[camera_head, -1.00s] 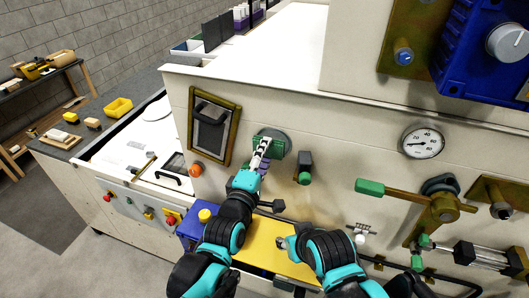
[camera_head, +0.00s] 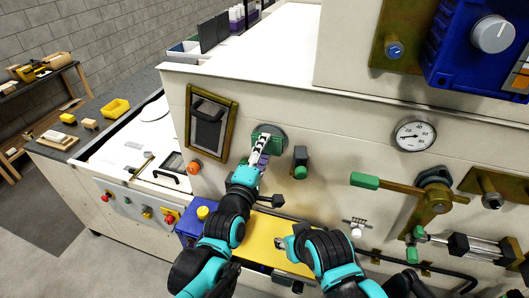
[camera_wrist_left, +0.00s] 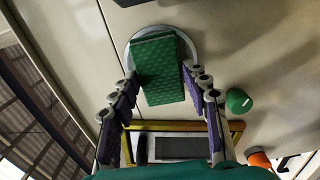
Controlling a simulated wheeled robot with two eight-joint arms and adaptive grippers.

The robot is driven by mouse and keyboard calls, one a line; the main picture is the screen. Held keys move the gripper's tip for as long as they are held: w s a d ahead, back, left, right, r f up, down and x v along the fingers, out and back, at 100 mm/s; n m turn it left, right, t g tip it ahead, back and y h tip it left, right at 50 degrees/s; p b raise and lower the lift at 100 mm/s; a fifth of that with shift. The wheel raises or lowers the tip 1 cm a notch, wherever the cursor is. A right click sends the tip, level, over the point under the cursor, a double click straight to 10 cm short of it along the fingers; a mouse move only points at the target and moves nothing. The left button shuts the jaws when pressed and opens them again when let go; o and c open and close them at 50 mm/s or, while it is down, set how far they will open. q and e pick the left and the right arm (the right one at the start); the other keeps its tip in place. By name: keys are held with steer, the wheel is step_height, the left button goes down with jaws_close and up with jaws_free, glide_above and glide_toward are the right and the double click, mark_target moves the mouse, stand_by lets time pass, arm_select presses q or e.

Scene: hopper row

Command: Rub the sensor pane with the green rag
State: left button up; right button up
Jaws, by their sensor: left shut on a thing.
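The green rag (camera_head: 276,145) is a thick, textured green pad and lies over the round grey sensor pane (camera_head: 282,132) on the cream panel. My left gripper (camera_head: 261,147) is shut on the rag, with a finger on each side of it. In the left wrist view the rag (camera_wrist_left: 158,62) covers most of the pane, and the pane's pale rim (camera_wrist_left: 190,44) shows around it. The rag looks pressed on the pane, though exact contact is hard to tell. My right gripper (camera_head: 284,243) is low over a yellow surface, and its fingers are too small to read.
A green-tipped knob (camera_head: 300,170) sticks out just right of the pane. A framed dark window (camera_head: 210,122) and an orange knob (camera_head: 194,167) are to its left. A gauge (camera_head: 414,135) and a green-handled lever (camera_head: 365,181) are further right.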

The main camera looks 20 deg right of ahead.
arm_select(q)
steer(key=shift+s+d, duration=0.15)
steer(key=shift+d, duration=0.15)
steer(key=shift+w, duration=0.45)
steer(key=shift+w, duration=0.1)
stand_by(0.3)
